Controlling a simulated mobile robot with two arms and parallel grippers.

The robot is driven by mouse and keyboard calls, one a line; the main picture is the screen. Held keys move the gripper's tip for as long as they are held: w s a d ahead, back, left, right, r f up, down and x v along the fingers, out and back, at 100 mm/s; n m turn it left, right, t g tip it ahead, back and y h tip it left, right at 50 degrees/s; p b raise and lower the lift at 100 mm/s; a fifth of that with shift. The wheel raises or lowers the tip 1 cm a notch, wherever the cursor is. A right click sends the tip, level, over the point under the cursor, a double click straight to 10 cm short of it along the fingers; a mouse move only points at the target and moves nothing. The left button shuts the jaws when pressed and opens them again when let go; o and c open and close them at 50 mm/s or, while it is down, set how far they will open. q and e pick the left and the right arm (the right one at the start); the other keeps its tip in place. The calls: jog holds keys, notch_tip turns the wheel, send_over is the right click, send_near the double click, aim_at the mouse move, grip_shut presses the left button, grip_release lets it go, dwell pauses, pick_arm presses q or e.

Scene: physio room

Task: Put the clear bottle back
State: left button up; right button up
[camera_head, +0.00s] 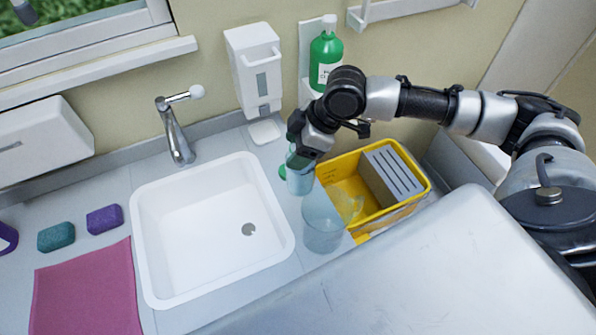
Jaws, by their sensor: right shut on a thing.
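A clear, pale blue bottle (299,182) hangs upright or nearly so under my right gripper (301,158), between the sink and the yellow bin. My right gripper is shut on its upper part and hides its top. I cannot tell whether its base touches the counter. My left gripper is not in view.
A clear container (323,228) stands just in front of the bottle, beside the yellow bin (417,200). A white sink (170,283) with a tap (176,140) is left. A wall dispenser (248,60) and green bottle (325,55) are behind. A pale surface (430,275) fills the front right.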

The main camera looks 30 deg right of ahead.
notch_tip(320, 180, down, 6)
jog(key=shift+s+r+p, duration=0.1)
jog(key=shift+r+p, duration=0.05)
jog(key=shift+p, duration=0.45)
jog(key=shift+f, duration=0.3)
jog(key=o, duration=1.7)
jog(key=shift+d+r+b, duration=0.3)
jog(key=shift+r, duration=0.15)
jog(key=shift+b+v, duration=1.2)
jog(key=shift+v, duration=4.35)
jog(key=shift+s+a, duration=0.1)
jog(key=shift+a, duration=0.05)
